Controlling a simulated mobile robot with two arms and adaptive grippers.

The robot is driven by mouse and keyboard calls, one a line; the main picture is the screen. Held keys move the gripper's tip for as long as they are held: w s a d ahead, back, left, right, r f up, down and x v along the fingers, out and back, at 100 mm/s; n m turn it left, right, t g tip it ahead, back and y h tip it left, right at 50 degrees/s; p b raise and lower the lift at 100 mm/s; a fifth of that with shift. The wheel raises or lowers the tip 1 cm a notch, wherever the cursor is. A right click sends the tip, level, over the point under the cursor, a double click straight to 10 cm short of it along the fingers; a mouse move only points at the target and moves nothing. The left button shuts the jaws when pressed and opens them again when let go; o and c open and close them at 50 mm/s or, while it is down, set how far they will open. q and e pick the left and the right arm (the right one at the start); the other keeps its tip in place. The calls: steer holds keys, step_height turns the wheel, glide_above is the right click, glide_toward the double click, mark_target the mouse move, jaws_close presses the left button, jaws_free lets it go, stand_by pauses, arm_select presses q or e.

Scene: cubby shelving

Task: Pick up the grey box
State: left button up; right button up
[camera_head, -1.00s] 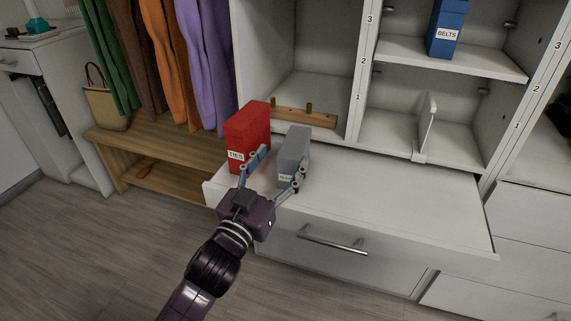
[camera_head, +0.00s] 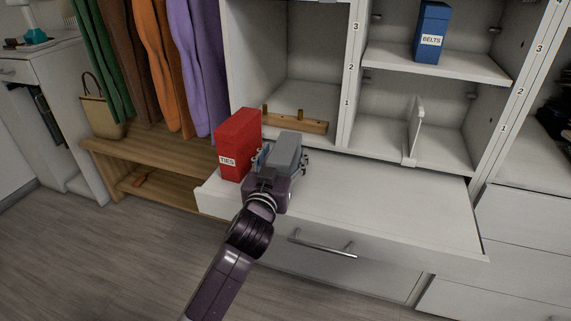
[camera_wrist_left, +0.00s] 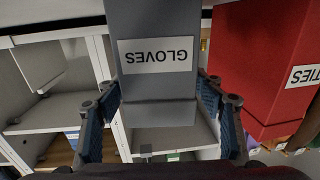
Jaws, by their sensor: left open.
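The grey box (camera_head: 287,150) stands upright on the white drawer top, right of the red box labelled TIES (camera_head: 238,145). In the left wrist view the grey box (camera_wrist_left: 160,95) fills the upper middle, with its GLOVES label upside down. My left gripper (camera_head: 282,161) is open at the grey box, with one finger on each side of it. In the wrist view a gap shows between the box's lower part and the fingers; contact higher up I cannot tell. One finger lies in the narrow space between the grey and red boxes. My right gripper is not in view.
The red box stands close to the left finger. A wooden peg rail (camera_head: 297,122) lies behind in the cubby. The blue BELTS box (camera_head: 432,35) is on an upper shelf at right. The drawer top (camera_head: 390,205) is clear to the right.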

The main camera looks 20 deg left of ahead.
arm_select(q)
steer(key=shift+w+f, duration=0.1)
steer(key=shift+w, duration=0.85)
steer(key=c, duration=1.4)
